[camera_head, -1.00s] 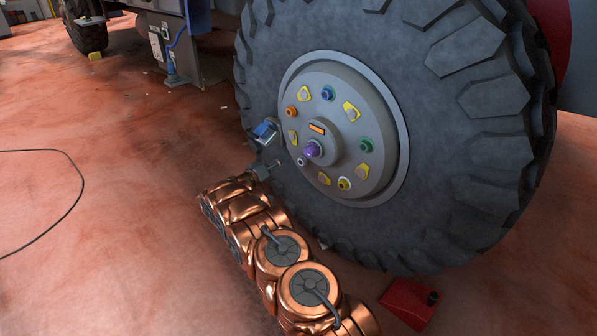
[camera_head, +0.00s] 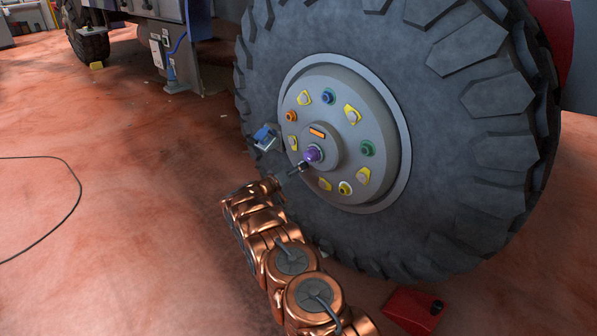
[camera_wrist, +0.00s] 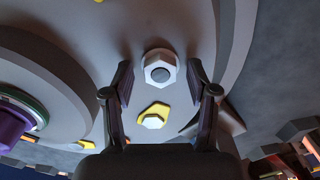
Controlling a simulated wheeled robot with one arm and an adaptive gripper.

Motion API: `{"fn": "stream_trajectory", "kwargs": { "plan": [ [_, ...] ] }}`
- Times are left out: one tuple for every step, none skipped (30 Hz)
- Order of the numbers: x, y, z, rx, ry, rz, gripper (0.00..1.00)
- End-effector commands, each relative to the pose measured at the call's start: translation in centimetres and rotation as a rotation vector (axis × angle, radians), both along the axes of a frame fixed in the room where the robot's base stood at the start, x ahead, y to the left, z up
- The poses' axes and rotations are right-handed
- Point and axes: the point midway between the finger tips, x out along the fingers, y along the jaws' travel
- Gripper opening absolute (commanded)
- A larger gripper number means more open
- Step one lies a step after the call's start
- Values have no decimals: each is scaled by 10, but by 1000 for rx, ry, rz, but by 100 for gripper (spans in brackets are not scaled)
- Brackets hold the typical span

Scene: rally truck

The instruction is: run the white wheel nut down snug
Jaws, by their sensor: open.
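The white wheel nut (camera_wrist: 161,68) is a pale hexagonal nut with a dark round centre on the grey hub face (camera_wrist: 185,25). In the wrist view it lies ahead of my gripper (camera_wrist: 160,82), centred between the two fingertips. My gripper is open, with a finger on each side and a visible gap to the nut; the remaining depth is unclear. In the head view my gripper (camera_head: 299,169) is at the lower left of the hub and hides the white nut. How far the nut is threaded cannot be told.
A purple piece (camera_head: 313,154) projects at the hub centre, close to my gripper. Orange (camera_head: 291,116), blue (camera_head: 328,97), green (camera_head: 367,148) and yellow (camera_head: 345,188) nuts ring the hub, with yellow tags (camera_head: 352,114) between them. The big tyre (camera_head: 450,110) surrounds it. A red box (camera_head: 411,312) lies on the floor.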

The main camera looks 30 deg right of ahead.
Motion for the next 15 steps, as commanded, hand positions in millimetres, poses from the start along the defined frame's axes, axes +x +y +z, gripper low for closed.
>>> {"fn": "stream_trajectory", "kwargs": {
  "plan": [
    [0, -1, 0, 0, 0, 0, 58],
    [0, -1, 0, 0, 1, 1, 58],
    [0, -1, 0, 0, 1, 1, 58],
    [0, -1, 0, 0, 1, 1, 58],
    [0, -1, 0, 0, 1, 1, 58],
    [0, -1, 0, 0, 1, 1, 58],
    [0, -1, 0, 0, 1, 1, 58],
    [0, -1, 0, 0, 1, 1, 57],
    [0, -1, 0, 0, 1, 1, 53],
    [0, -1, 0, 0, 1, 1, 50],
    [0, -1, 0, 0, 1, 1, 47],
    [0, -1, 0, 0, 1, 1, 43],
    [0, -1, 0, 0, 1, 1, 40],
    [0, -1, 0, 0, 1, 1, 36],
    [0, -1, 0, 0, 1, 1, 32]
  ]
}}
